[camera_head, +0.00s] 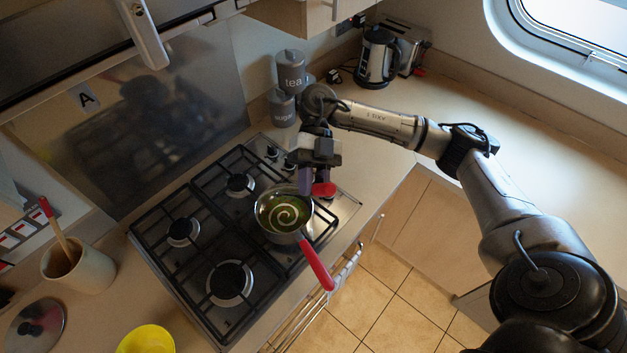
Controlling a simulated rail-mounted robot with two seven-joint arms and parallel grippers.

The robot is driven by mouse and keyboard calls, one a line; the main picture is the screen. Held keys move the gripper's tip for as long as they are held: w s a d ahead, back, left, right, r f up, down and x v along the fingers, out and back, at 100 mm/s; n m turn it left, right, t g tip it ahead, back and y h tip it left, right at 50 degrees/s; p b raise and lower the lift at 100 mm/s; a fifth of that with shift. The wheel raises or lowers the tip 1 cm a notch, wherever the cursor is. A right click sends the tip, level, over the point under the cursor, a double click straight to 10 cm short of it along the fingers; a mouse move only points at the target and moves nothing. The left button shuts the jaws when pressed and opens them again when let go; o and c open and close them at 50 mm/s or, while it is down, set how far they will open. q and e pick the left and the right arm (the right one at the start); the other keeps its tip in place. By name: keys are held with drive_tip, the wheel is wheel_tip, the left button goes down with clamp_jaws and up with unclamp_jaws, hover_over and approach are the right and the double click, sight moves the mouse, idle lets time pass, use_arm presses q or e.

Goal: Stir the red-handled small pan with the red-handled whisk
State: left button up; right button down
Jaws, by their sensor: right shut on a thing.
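The small pan (264,213) stands on the front right burner of the hob, its red handle (317,264) pointing toward the front edge. Green contents with a pale spiral show inside it. My right gripper (316,184) is over the pan's far right rim, shut on a red piece, which looks like the handle of the whisk (324,189). The whisk's wires cannot be made out, so I cannot tell whether they touch the contents. My left gripper is out of view.
The black-grated hob (158,252) has bare burners left of the pan. A utensil crock (88,272), a lid (35,324) and a yellow bowl (147,340) stand at the left. Tea and sugar canisters (290,70) and a kettle (378,58) are behind. The right counter is largely clear.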

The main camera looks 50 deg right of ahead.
wheel_tip(320, 180, down, 9)
drive_tip(key=b, duration=0.5)
drive_tip(key=shift+f+b, duration=0.2)
drive_tip(key=shift+b, duration=0.15)
drive_tip(key=shift+s, duration=0.15)
